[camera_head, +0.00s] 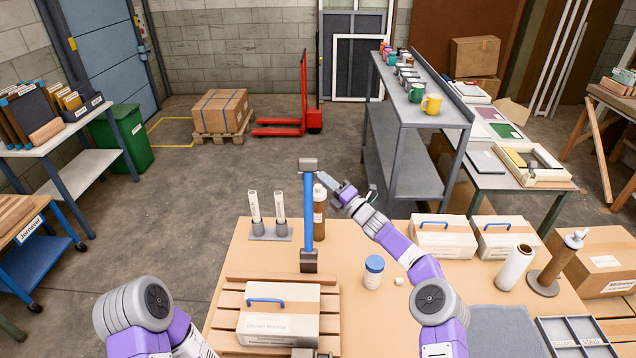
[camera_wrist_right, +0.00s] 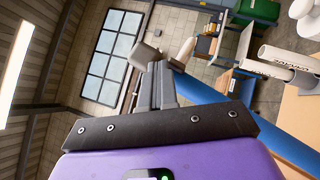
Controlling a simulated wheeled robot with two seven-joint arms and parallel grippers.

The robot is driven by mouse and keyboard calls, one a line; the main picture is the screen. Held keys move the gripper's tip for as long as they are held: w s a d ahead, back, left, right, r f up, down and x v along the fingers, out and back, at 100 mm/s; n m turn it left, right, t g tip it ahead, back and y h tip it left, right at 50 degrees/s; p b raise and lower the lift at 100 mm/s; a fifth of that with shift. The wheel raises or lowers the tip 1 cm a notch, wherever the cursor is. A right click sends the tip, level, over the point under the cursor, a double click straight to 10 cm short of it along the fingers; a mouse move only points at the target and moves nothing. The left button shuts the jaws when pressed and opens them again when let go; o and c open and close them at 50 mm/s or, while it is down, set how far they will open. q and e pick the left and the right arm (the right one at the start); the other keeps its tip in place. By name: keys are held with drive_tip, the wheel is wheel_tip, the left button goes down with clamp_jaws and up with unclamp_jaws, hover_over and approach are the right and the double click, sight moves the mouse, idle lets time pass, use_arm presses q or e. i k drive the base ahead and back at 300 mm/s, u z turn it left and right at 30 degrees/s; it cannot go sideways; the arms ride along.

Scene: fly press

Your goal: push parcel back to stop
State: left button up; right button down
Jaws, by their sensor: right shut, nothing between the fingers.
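The parcel (camera_head: 278,318) is a light cardboard box with a blue handle on top. It lies on a slatted wooden board (camera_head: 224,319) at the front of the table. A wooden strip (camera_head: 260,279) crosses the board behind the parcel; I cannot tell whether they touch. My right gripper (camera_head: 325,180) is shut and empty, raised behind the parcel beside a blue post (camera_head: 308,215) with grey ends. In the right wrist view its fingers (camera_wrist_right: 160,85) are together with the blue post (camera_wrist_right: 285,140) behind. My left arm shows at lower left, but its gripper is not clearly visible.
White tubes in a grey holder (camera_head: 270,232) and a brown bottle (camera_head: 320,215) stand near the post. A blue-lidded jar (camera_head: 374,271) stands right of the parcel.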

sight(272, 314)
drive_tip(key=k, duration=1)
